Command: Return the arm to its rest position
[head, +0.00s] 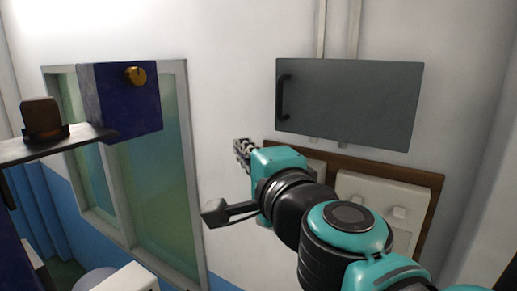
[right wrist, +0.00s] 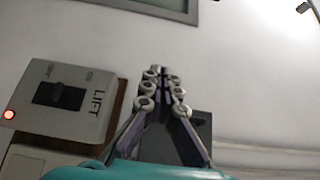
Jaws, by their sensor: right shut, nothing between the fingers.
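My right arm with its teal and black links reaches up from the lower right of the head view. Its right gripper (head: 242,152) is shut and empty, in the air in front of the white wall. In the right wrist view the fingers (right wrist: 163,78) are together with nothing between them. A LIFT switch panel (right wrist: 92,125) with a black switch and a lit red lamp lies left of the fingers, apart from them. My left gripper is in neither view.
A grey cabinet (head: 350,103) with a black handle hangs above my right arm. A brown-framed board (head: 425,185) with pale switch panels is behind the arm, partly hidden. At left are a window (head: 160,200), a blue box (head: 120,100) with a gold knob and a shelf (head: 60,146).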

